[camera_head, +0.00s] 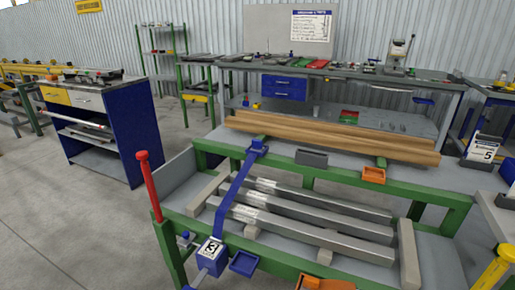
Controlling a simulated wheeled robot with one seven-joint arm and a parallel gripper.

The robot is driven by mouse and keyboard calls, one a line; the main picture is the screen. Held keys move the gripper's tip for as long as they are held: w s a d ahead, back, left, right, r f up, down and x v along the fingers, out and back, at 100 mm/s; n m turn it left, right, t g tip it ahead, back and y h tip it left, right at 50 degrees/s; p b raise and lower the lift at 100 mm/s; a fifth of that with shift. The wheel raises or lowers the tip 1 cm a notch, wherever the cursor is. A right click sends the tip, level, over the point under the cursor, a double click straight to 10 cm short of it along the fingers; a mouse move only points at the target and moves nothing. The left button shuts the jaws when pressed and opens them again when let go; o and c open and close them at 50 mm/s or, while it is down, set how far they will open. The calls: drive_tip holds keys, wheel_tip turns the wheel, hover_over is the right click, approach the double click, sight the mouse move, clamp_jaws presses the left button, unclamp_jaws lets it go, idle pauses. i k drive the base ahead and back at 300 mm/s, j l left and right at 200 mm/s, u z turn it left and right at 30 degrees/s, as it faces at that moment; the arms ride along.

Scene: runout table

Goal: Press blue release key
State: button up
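The green-framed runout table (300,270) fills the foreground, with several grey metal bars (310,215) lying on it. I cannot tell which blue part is the release key. My gripper is not in view.
A red upright handle (148,185) stands at the table's left corner. Brown beams (330,136) lie along the back.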

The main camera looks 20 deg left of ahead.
sight(185, 234)
drive_tip(key=u, duration=1.25)
